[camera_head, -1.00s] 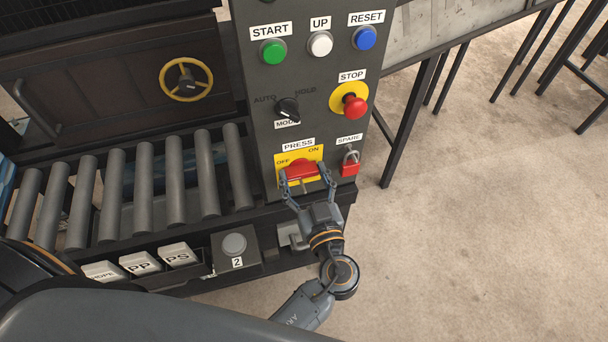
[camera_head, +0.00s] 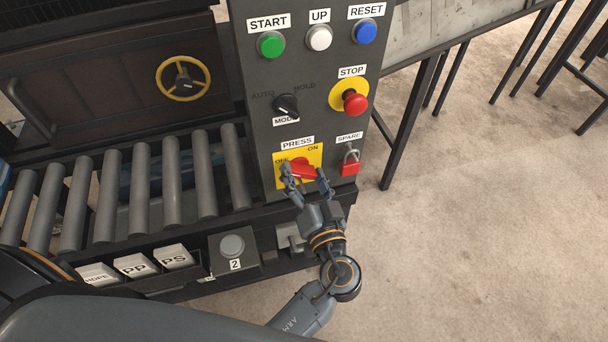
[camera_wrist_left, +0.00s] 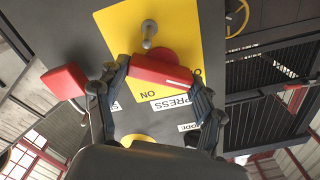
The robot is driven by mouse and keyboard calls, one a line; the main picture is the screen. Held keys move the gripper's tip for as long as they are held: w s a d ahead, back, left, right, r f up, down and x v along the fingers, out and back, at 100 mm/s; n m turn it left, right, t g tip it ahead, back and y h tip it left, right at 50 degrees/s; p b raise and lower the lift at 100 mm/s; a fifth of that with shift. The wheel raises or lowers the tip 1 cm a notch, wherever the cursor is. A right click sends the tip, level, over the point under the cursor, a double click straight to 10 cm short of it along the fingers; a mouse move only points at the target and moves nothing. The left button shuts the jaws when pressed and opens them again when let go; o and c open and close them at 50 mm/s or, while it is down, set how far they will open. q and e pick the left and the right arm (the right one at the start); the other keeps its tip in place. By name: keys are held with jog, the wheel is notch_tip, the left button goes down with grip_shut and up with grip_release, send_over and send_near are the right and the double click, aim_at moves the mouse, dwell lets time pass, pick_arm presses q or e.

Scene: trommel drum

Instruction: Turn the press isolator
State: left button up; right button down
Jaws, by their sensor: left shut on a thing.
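The press isolator has a red handle (camera_head: 303,170) on a yellow plate (camera_head: 283,160) marked OFF and ON, below the PRESS label. The handle slopes down to the right in the head view. My left gripper (camera_head: 307,182) is shut on the handle, with one finger at each end of it. In the left wrist view the red handle (camera_wrist_left: 160,72) spans between the two fingertips of the gripper (camera_wrist_left: 162,76), on the yellow plate (camera_wrist_left: 185,30). The fingers hide part of the handle and of the OFF label. My right gripper is not in view.
A red padlock (camera_head: 349,168) hangs under the SPARE label, close right of my gripper. Above are the black mode knob (camera_head: 286,106) and the red stop button (camera_head: 355,104). Rollers (camera_head: 205,175) lie to the left. The floor at right is open.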

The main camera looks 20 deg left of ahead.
pick_arm(q)
jog(key=shift+r+m, duration=0.1)
jog(key=shift+m, duration=0.2)
jog(key=o, duration=1.2)
jog(key=shift+w, duration=0.1)
jog(key=shift+c, duration=0.2)
jog(key=v, duration=0.7)
jog(key=shift+s+d, duration=0.15)
jog(key=shift+s, duration=0.1)
jog(key=shift+c, duration=0.2)
